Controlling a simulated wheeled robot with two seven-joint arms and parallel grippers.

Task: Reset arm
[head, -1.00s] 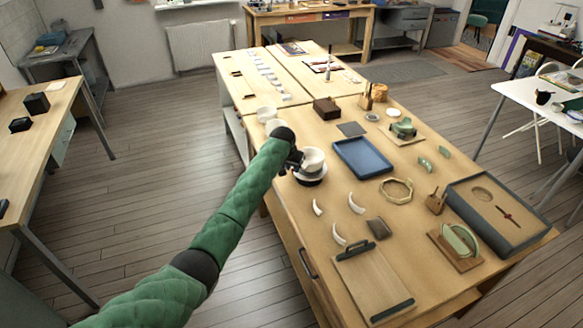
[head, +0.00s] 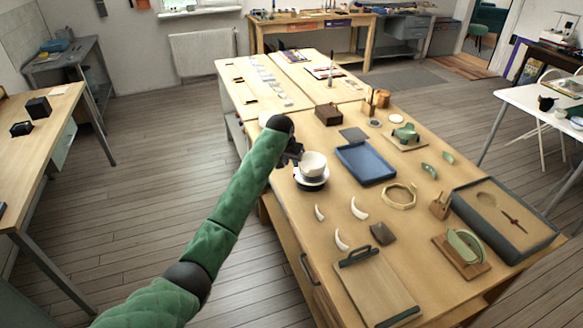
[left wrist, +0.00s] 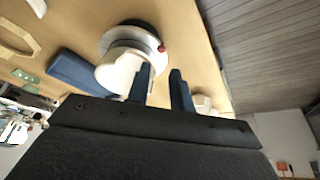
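My left gripper (head: 295,152) is at the table's left edge, just beyond and left of a white cup (head: 312,162). In the left wrist view, its two dark fingers (left wrist: 164,88) stand apart with a gap between them, and no held object shows. The cup (left wrist: 118,70) appears beside one finger; I cannot tell whether they touch. The cup sits on a pale saucer or ring with a dark part (head: 311,183). My green left arm reaches in from the lower left. My right gripper is not in view.
The wooden table (head: 345,215) holds a blue tray (head: 366,163), several white curved pieces (head: 359,209), an octagonal frame (head: 400,195), a clipboard-like board (head: 375,290) and a grey box (head: 505,220). A white bowl (head: 265,117) is partly hidden behind my arm. Open floor lies left of the table.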

